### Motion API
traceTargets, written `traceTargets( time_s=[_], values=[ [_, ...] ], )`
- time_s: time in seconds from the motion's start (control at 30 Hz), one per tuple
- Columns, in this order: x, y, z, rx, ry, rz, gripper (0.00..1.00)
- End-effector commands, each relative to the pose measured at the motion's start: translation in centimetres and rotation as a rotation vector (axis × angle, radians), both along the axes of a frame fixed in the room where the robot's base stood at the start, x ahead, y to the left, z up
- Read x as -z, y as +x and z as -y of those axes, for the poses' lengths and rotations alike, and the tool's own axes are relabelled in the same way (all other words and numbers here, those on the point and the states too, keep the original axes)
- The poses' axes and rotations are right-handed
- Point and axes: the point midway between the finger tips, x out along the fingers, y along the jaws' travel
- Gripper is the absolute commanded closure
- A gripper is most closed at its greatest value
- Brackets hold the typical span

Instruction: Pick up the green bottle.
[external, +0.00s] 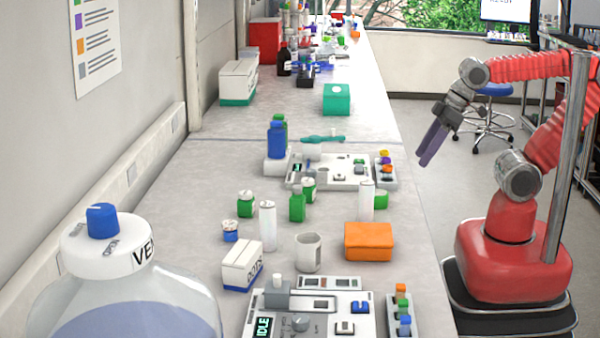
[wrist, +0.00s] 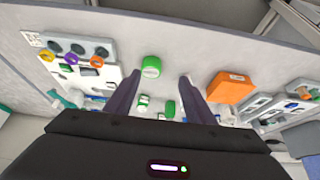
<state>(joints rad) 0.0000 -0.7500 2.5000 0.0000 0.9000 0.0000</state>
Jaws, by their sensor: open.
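Several green bottles stand on the bench. One green bottle (external: 381,203) is near the bench's right edge, partly hidden by a white cylinder (external: 366,203); what looks like the same bottle (wrist: 151,67) shows in the wrist view between and beyond my fingertips. Another green bottle (external: 297,207) is mid-bench, with a white-capped green bottle (external: 309,192) just behind it and one more (external: 245,205) to the left. My gripper (external: 427,158) is open and empty, above the floor right of the bench edge, apart from every bottle. Its two purple fingers (wrist: 159,82) are spread in the wrist view.
An orange box (external: 369,242) lies on the near side of the right-hand green bottle. A white device with coloured knobs (external: 345,172) lies on its far side. The bench's right edge strip is mostly clear.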

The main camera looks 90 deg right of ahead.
Motion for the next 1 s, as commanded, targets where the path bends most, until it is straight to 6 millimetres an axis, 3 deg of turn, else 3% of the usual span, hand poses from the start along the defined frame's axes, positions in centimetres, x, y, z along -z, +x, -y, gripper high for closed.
traceTargets(
  time_s=[0.37,0.5,0.77,1.0],
  values=[
    [0.0,0.0,0.0,0.0,0.0,0.0,0.51],
    [0.0,0.0,0.0,0.0,0.0,0.0,0.43],
    [0.0,0.0,0.0,0.002,0.0,-0.003,0.43],
    [1.7,0.8,0.3,0.011,0.0,-0.071,0.43]
  ],
)
